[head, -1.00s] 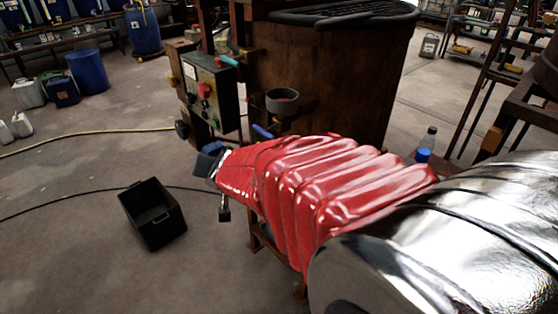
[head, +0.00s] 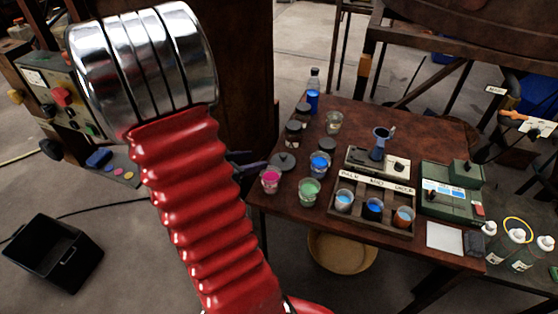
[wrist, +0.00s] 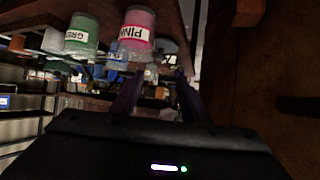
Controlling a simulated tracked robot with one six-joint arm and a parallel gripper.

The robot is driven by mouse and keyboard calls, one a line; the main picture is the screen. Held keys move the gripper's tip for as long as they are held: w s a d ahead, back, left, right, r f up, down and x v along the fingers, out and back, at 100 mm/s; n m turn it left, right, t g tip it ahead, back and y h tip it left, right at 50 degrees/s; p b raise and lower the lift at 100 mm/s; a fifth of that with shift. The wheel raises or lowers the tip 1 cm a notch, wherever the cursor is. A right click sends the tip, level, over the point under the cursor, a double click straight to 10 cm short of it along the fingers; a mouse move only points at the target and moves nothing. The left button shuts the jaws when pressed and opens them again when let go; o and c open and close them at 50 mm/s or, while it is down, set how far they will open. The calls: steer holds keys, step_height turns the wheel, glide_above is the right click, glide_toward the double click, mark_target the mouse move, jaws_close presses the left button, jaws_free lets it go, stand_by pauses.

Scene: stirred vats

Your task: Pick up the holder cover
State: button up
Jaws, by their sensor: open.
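A round grey lid with a small knob (head: 283,160) lies at the left of the brown table; it looks like the holder cover, though no label confirms this. My gripper (head: 247,163) is just left of it at the table's left edge, mostly hidden behind my red arm sleeve. In the wrist view, my gripper's two dark purple fingers (wrist: 157,90) are apart with nothing held between them. The pink cup (wrist: 138,30) and the green cup (wrist: 81,35) show upside down beyond them. I cannot make out the lid clearly in the wrist view.
On the table (head: 440,136), the pink cup (head: 270,180), green cup (head: 309,191) and blue cup (head: 319,164) stand close to the lid. A labelled rack (head: 372,206) of cups is to their right. A black bin (head: 52,255) sits on the floor left.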

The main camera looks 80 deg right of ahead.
steer(key=shift+s+d, duration=0.1)
glide_toward(283, 159)
steer(key=d, duration=0.3)
steer(key=shift+s+f, duration=0.15)
steer(key=shift+s, duration=0.2)
steer(key=shift+s+d+f, duration=0.15)
steer(key=shift+d+f, duration=0.05)
steer(key=shift+f, duration=0.05)
